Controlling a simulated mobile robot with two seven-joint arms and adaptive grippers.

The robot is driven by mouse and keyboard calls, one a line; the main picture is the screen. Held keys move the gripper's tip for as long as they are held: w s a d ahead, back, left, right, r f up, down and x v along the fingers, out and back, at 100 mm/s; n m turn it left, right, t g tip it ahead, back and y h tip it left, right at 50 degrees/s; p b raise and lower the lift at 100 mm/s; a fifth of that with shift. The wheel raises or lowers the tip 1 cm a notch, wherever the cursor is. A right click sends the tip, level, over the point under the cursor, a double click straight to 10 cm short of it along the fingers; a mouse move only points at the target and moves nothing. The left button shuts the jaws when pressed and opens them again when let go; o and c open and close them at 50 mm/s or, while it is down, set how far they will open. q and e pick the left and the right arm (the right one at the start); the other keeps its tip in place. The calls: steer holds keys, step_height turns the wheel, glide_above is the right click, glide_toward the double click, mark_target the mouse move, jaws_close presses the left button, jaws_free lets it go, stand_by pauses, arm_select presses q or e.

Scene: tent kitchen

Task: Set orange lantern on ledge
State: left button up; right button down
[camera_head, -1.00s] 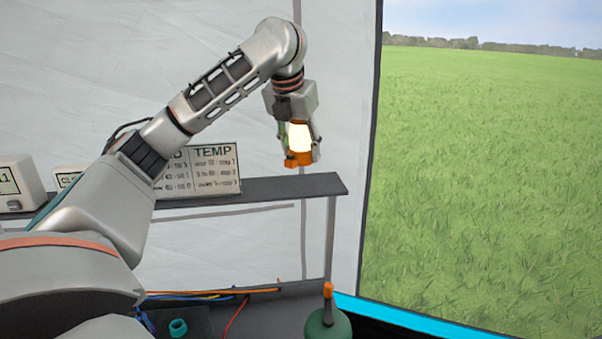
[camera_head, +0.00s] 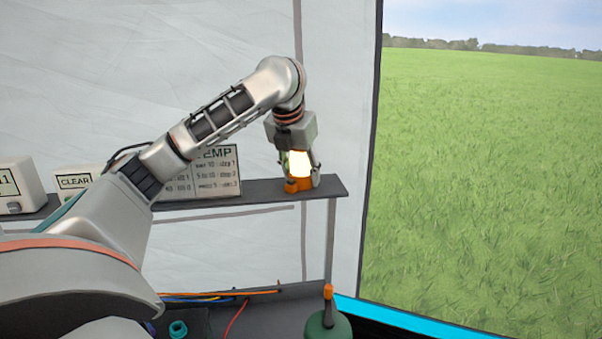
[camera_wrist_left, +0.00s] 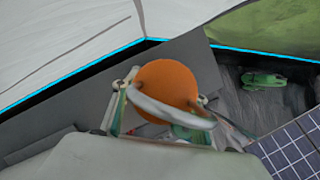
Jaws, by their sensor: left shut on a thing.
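The orange lantern (camera_head: 299,186) has a glowing pale yellow middle and an orange base. It is upright over the right end of the dark grey ledge (camera_head: 256,194), with its base at or very near the surface; I cannot tell whether it touches. My left gripper (camera_head: 301,178) points down and is shut on the lantern, one finger on each side. In the left wrist view the lantern's round orange top (camera_wrist_left: 170,80) and its pale handle show between the fingers. My right gripper is not in view.
A TEMP card (camera_head: 215,175) leans on the ledge left of the lantern. A CLEAR sign (camera_head: 75,181) and a white device (camera_head: 20,184) stand further left. Below are cables (camera_head: 225,294) and a green canister (camera_head: 328,325) with an orange top. The ledge's right end is near the lantern.

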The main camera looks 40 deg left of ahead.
arm_select(q)
steer(key=o, duration=1.5)
steer(key=v, duration=1.2)
steer(key=shift+r, duration=0.1)
